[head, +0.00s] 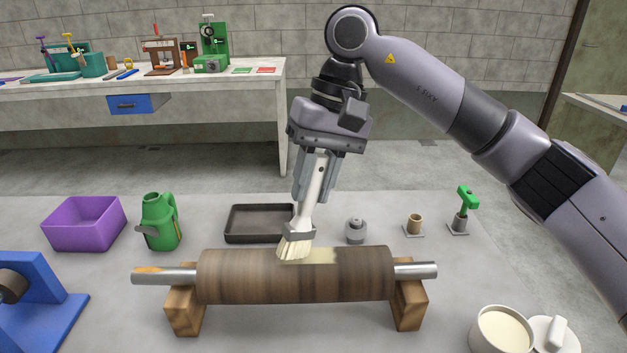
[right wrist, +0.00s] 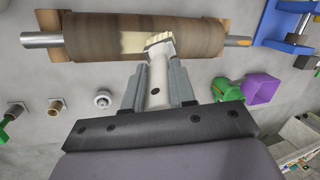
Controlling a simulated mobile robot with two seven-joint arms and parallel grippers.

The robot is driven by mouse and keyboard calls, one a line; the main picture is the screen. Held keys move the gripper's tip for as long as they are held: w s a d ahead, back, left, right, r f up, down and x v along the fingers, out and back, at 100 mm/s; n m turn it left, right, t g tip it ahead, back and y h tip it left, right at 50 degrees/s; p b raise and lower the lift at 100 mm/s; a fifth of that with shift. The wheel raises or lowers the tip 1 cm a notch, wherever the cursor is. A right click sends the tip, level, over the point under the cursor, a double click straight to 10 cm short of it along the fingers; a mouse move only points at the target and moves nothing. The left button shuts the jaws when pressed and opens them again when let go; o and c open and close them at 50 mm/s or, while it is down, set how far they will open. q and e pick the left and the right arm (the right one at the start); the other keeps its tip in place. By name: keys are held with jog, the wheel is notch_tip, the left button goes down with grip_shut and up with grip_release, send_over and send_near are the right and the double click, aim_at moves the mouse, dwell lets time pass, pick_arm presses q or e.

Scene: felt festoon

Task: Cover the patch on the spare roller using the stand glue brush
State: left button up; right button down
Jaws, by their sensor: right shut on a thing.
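The spare roller (head: 300,280) is a brown cylinder with metal shaft ends, resting on two wooden blocks. A pale cream patch (head: 335,256) lies on its top, right of the brush; it also shows in the right wrist view (right wrist: 131,40). My right gripper (head: 314,190) is shut on the handle of the glue brush (head: 308,212), which has a white handle, a grey collar and cream bristles. The brush points down, slightly tilted, and its bristles (right wrist: 158,39) appear to touch the roller at the patch's edge. They hide part of the patch. My left gripper is not in view.
A glue pot (head: 502,330) with cream contents and a lid (head: 556,335) stand at front right. Behind the roller are a purple bin (head: 84,222), a green can (head: 160,222), a dark tray (head: 240,236) and small metal parts. A blue stand (head: 38,300) is at left.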

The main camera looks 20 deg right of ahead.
jog(key=shift+w+d, duration=0.2)
jog(key=shift+w, duration=0.45)
jog(key=shift+s+a+f, duration=0.15)
jog(key=shift+s, duration=0.3)
jog(key=shift+s+a+b, duration=0.2)
jog(key=shift+s+b, duration=0.3)
jog(key=shift+s, duration=0.2)
jog(key=shift+w+d+p, duration=0.1)
jog(key=shift+w+p, duration=0.2)
jog(key=shift+p, duration=0.05)
jog(key=shift+w+d+p, duration=0.25)
jog(key=shift+w+p, duration=0.15)
jog(key=shift+w, duration=0.45)
jog(key=shift+s+a+b, duration=0.1)
jog(key=shift+s+b, duration=0.25)
jog(key=shift+s, duration=0.25)
jog(key=shift+a, duration=0.15)
